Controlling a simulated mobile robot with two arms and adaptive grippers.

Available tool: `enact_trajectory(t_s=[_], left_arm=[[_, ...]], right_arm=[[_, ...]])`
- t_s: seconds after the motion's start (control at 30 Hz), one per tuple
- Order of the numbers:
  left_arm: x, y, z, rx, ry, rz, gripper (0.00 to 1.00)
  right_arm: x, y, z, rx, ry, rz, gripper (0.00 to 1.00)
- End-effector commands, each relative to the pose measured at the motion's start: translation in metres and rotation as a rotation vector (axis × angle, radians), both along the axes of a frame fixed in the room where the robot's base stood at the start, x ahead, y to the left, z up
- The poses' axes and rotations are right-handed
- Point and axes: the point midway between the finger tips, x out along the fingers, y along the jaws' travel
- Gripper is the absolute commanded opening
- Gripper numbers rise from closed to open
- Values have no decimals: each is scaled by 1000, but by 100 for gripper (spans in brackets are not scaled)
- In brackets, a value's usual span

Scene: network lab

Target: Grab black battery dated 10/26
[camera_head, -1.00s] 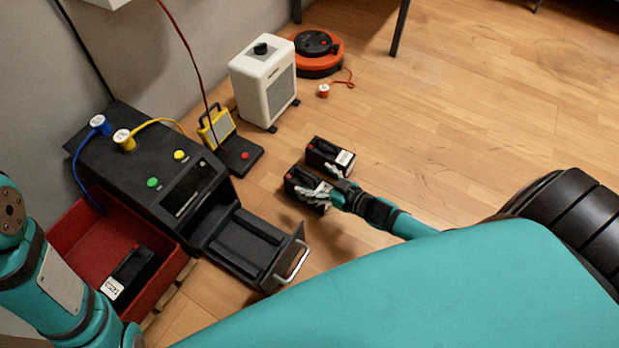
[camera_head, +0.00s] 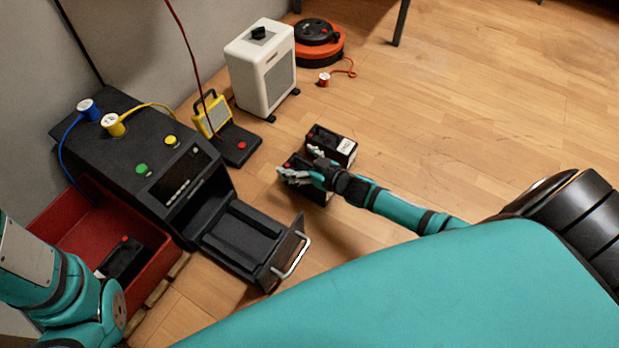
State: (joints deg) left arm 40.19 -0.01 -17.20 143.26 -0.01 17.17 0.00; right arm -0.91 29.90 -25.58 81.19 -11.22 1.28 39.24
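Two black batteries stand side by side on the wooden floor, right of the black machine. The far battery (camera_head: 320,137) has a red cap and a white label whose print is too small to read. The near battery (camera_head: 318,195) is partly covered by my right gripper (camera_head: 304,166), and its label is hidden. My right gripper's fingers are spread apart over the top of the near battery; I cannot tell whether they touch it. A third black battery (camera_head: 122,262) lies in the red crate (camera_head: 160,245) at left. My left arm shows at lower left, its gripper out of view.
A white heater (camera_head: 262,70), a yellow lamp (camera_head: 212,115) and an orange cable reel (camera_head: 318,45) stand behind. The floor at right is clear.

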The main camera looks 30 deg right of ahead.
Motion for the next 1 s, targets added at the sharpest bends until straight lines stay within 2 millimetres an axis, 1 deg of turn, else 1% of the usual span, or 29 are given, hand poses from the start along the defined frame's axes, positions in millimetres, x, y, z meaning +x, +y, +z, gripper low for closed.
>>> enact_trajectory(t_s=[0.03,0.07,0.67,0.7,1.0], left_arm=[[0,0,0,0,0,0,89],[0,0,0,0,0,0,89],[0,0,0,1,-1,0,89],[0,0,0,1,-1,-1,89],[0,0,0,1,0,0,89]], right_arm=[[0,0,0,0,0,0,85],[0,0,0,0,0,0,81],[0,-1,-1,-2,1,-2,3],[0,-1,-1,-2,1,-2,0],[1,-1,2,-1,-4,-1,0]])
